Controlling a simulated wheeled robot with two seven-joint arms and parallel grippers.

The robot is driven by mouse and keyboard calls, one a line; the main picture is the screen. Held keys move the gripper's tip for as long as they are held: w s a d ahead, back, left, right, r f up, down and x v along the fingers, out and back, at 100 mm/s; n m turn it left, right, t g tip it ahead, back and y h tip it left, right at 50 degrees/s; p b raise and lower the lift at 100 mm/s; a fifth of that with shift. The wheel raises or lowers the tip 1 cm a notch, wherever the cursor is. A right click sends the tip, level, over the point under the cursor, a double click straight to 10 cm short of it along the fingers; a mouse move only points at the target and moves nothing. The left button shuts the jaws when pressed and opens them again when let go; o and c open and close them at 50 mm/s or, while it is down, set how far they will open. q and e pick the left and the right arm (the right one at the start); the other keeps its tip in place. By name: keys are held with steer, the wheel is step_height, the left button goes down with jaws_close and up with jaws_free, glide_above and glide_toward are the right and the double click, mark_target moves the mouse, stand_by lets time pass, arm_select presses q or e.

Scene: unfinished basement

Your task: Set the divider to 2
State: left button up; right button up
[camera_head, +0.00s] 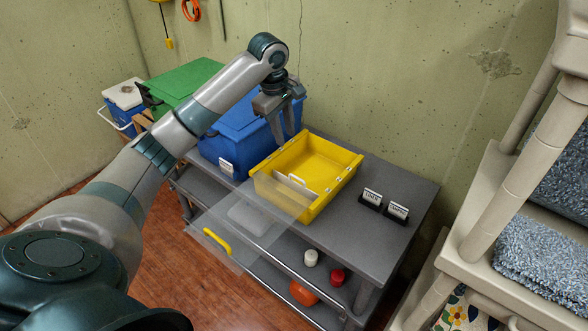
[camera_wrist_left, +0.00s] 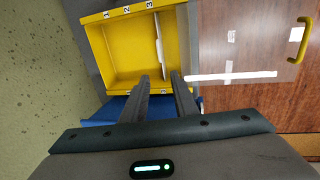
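A yellow bin (camera_head: 333,153) stands open on the grey cart; its rim carries the labels 1 (camera_wrist_left: 106,14), 2 (camera_wrist_left: 126,9) and 3 (camera_wrist_left: 149,4). The white divider (camera_head: 297,186) with a raised handle stands inside, near the wall with the clear panel. In the left wrist view the divider (camera_wrist_left: 158,48) lies closest to the 3 label. My left gripper (camera_head: 285,137) is open and empty above the bin's left end. Its fingertips (camera_wrist_left: 159,76) appear on either side of the divider's line, but apart from it. My right gripper is out of view.
Jars sit on the lower shelf; a beige shelf unit (camera_head: 508,232) is at right.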

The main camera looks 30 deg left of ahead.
mark_target(294, 176)
arm_select(q)
steer(key=w+f+p, duration=0.1)
steer(key=f, duration=0.4)
steer(key=w+f+p, duration=0.1)
steer(key=f, duration=0.5)
steer(key=w+f+p, duration=0.1)
steer(key=f, duration=0.5)
steer(key=shift+w+d+f, duration=0.15)
steer(key=shift+w, duration=0.1)
steer(key=shift+c, duration=0.2)
jaws_close()
stand_by(0.9)
